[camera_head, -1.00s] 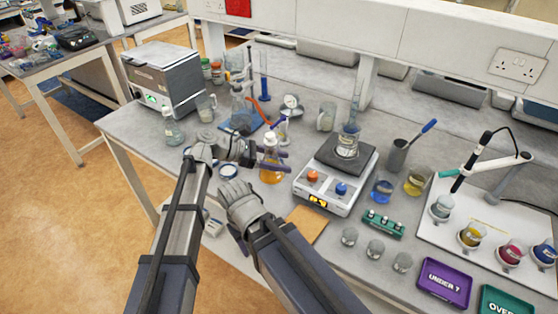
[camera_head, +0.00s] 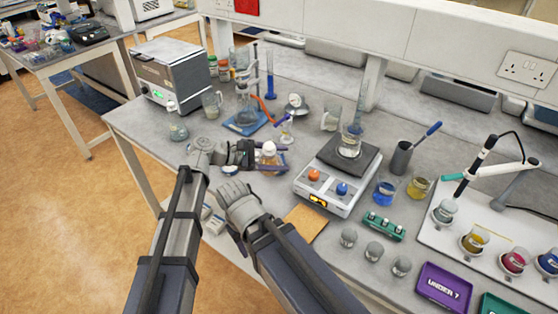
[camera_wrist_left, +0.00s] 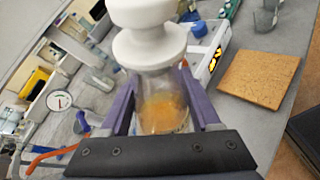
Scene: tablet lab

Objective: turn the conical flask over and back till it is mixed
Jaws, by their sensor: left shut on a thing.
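The conical flask (camera_head: 268,158) holds orange liquid and has a white stopper. My left gripper (camera_head: 270,155) is shut on it, with a purple finger on each side. In the left wrist view the flask (camera_wrist_left: 160,104) sits between the fingers, its large white stopper towards the camera and orange liquid in its body. In the head view it looks foreshortened, its stopper leaning towards me. Its lower part is partly hidden by the gripper. My right arm reaches in beside the left one, but its fingers are hidden.
A hotplate stirrer (camera_head: 338,172) bearing a glass vessel stands right of the flask. A cork mat (camera_head: 304,222) lies in front of it. A retort stand on a blue base (camera_head: 246,124) and a small glass flask (camera_head: 177,127) are behind and left.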

